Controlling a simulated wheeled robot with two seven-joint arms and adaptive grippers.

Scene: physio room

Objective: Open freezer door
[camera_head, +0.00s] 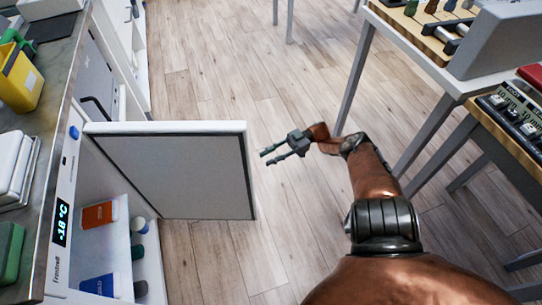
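The freezer door (175,175) stands wide open, swung out over the floor from the cabinet at the left. Its grey inner panel with a white top edge faces me. The freezer (62,215) has a display reading -18 °C on its front frame. My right gripper (264,158) is just right of the door's free edge, apart from it, with its two fingers spread and nothing between them. My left gripper is out of view.
Inside the freezer are an orange box (99,214), a blue box (98,285) and small containers. A counter (62,52) runs above it with a yellow bin (20,78). Tables (415,50) stand at the right. Wooden floor between is clear.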

